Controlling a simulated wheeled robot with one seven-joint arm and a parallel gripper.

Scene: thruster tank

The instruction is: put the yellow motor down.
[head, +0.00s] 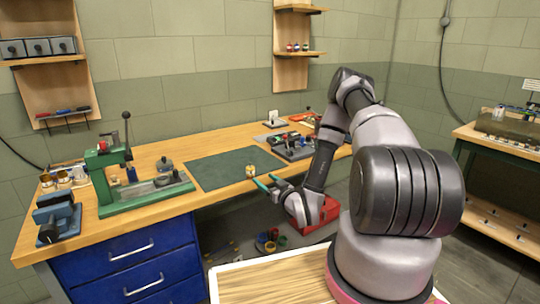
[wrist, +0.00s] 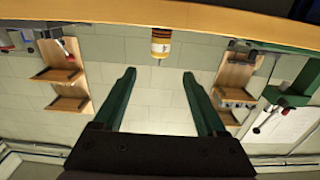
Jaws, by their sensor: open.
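The yellow motor (head: 250,171) is a small cylinder with a pale end, standing near the front edge of the workbench by the dark green mat (head: 222,169). It also shows in the wrist view (wrist: 161,46), at top middle, below the bench edge in that inverted picture. My gripper (head: 267,182) is just right of the motor in the head view, its two green fingers spread. In the wrist view, the fingers (wrist: 159,74) are wide apart with nothing between them. The motor is beyond their tips, clear of both.
A green press (head: 130,180) stands left on the wooden bench (head: 150,213). A grey tray of parts (head: 290,147) lies right of the mat, near my arm. A red box (head: 316,218) and coloured cups (head: 270,240) sit low below the bench. Most of the mat is bare.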

